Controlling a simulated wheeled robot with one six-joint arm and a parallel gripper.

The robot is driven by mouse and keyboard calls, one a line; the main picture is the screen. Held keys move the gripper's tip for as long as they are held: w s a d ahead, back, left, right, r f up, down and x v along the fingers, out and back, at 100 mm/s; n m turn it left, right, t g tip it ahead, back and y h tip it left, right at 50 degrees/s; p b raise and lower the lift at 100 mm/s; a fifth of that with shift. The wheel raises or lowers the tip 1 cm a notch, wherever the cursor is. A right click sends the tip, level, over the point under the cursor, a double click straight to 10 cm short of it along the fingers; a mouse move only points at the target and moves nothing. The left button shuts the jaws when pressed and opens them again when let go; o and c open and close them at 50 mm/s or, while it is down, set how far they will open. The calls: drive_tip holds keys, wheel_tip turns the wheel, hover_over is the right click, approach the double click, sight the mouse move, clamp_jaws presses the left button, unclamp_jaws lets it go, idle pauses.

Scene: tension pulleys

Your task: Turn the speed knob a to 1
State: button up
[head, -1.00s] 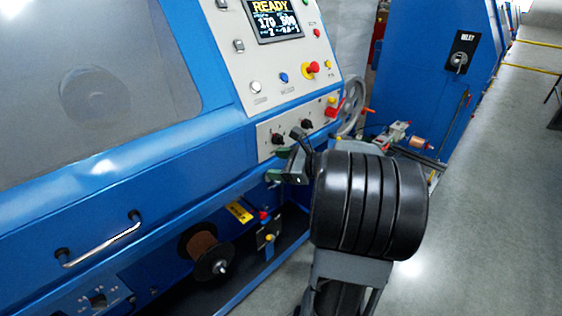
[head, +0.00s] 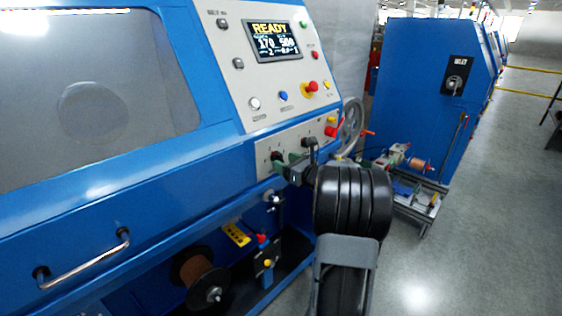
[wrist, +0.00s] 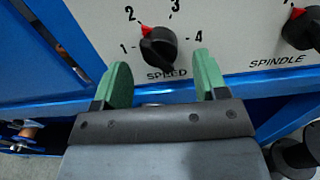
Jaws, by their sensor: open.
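The speed knob (wrist: 160,48) is black with a red pointer tip, on a pale panel above the label SPEED. Its scale runs from 1 to 4, and the red tip points up and left toward 2. In the head view the knob (head: 277,156) shows at the lower panel, partly behind my gripper. My gripper (wrist: 162,60) is open, with one green finger on each side below the knob. Nothing is between the fingers in the wrist view, and the knob appears just beyond the fingertips. In the head view the gripper (head: 290,166) is close to the panel.
A similar SPINDLE knob (wrist: 300,29) sits to the right. Above are a screen (head: 274,41) reading READY and a red emergency button (head: 312,87). A handwheel (head: 352,125) stands right of the panel.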

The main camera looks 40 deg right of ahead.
drive_tip(key=shift+w+a, duration=0.2)
drive_tip(key=shift+w, duration=1.05)
drive_tip(key=shift+c, duration=0.4)
drive_tip(key=c, duration=0.8)
drive_tip(key=shift+c, duration=0.2)
